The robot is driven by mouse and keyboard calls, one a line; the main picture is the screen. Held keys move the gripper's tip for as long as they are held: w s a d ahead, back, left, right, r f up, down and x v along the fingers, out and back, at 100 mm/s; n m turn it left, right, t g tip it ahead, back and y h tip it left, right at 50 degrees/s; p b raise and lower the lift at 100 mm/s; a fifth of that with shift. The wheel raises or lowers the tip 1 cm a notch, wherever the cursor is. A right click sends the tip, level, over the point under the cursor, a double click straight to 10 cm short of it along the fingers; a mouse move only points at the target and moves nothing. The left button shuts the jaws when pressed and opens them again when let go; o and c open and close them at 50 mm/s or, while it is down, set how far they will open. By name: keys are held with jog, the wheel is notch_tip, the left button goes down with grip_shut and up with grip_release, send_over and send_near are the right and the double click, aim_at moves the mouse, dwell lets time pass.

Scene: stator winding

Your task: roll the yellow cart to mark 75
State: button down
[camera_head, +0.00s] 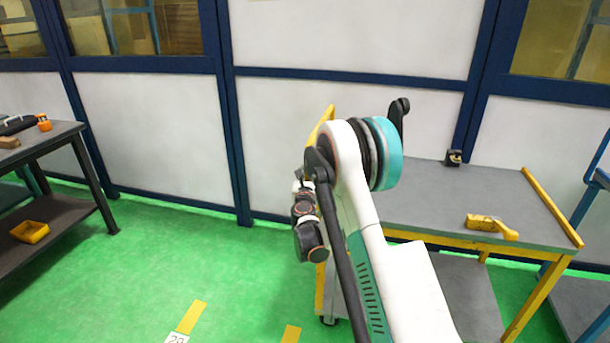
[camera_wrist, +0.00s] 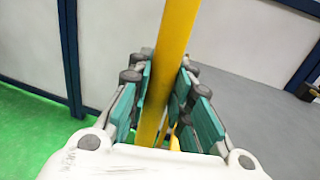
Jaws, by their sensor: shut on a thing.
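The yellow cart (camera_head: 553,206) stands at the right in the head view, with a grey top, yellow edge bars and a lower shelf. Its upright yellow handle bar (camera_wrist: 178,30) runs through the middle of the wrist view. My gripper (camera_wrist: 166,85) has its teal-padded fingers on both sides of that bar and is shut on it. In the head view my arm hides the gripper and much of the cart's left end. A floor mark (camera_head: 177,338) at the bottom edge seems to read 23. I cannot see a mark reading 75.
A yellow tool-like object (camera_head: 491,227) and a small black device (camera_head: 453,157) are on the cart's top. A dark workbench (camera_head: 50,133) with a yellow bin (camera_head: 30,232) stands left. Panelled walls (camera_head: 160,138) close the back. Green floor (camera_head: 140,265) is clear between bench and cart.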

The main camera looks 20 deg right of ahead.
jog(key=shift+s+d, duration=0.1)
jog(key=c, duration=1.4)
grip_release()
jog(key=shift+s+d, duration=0.1)
jog(key=shift+d, duration=0.05)
jog(key=shift+c, duration=0.2)
jog(key=v, duration=1.2)
